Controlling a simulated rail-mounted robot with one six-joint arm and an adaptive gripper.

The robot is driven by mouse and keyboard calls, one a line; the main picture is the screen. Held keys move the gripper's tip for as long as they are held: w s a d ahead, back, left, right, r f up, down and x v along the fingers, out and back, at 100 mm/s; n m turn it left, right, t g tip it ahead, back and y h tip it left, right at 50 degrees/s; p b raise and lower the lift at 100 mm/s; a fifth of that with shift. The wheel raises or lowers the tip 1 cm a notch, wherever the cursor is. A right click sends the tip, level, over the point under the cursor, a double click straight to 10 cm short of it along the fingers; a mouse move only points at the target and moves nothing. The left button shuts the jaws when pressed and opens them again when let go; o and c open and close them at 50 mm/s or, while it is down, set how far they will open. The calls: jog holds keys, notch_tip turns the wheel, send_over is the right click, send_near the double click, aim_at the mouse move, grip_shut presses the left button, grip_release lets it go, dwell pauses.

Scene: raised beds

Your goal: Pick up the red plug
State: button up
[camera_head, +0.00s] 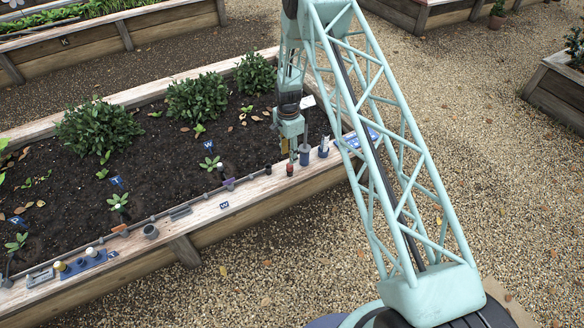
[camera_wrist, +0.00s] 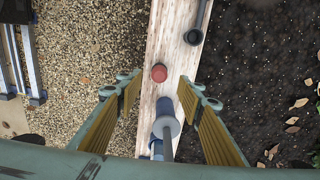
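The red plug (camera_wrist: 159,73) stands on the wooden rim of the raised bed, seen from above in the wrist view as a small red disc. In the head view the red plug (camera_head: 290,169) shows as a small red-topped piece on the rim. My gripper (camera_wrist: 158,84) is open and points down, with its two yellow ribbed fingers well apart and nothing between the pads. The plug lies ahead of the fingertips, between their lines. In the head view my gripper (camera_head: 289,146) hangs over the rim just above the plug; its fingers are partly hard to make out.
Blue cylindrical holders (camera_head: 304,155) with upright tools stand on the rim just right of the plug; one blue holder (camera_wrist: 165,106) lies between the fingers' lines in the wrist view. A dark pipe fitting (camera_wrist: 194,36) lies beyond the plug. Soil and gravel flank the rim (camera_head: 240,196).

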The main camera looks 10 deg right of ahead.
aim_at(290, 169)
jog(key=shift+d+f, duration=0.25)
jog(key=shift+f, duration=0.35)
jog(key=shift+f, duration=0.1)
jog(key=shift+f, duration=1.05)
jog(key=shift+f, duration=0.1)
jog(key=shift+f+b, duration=1)
jog(key=shift+f, duration=1.5)
jog(key=shift+c, duration=0.6)
jog(key=c, duration=0.8)
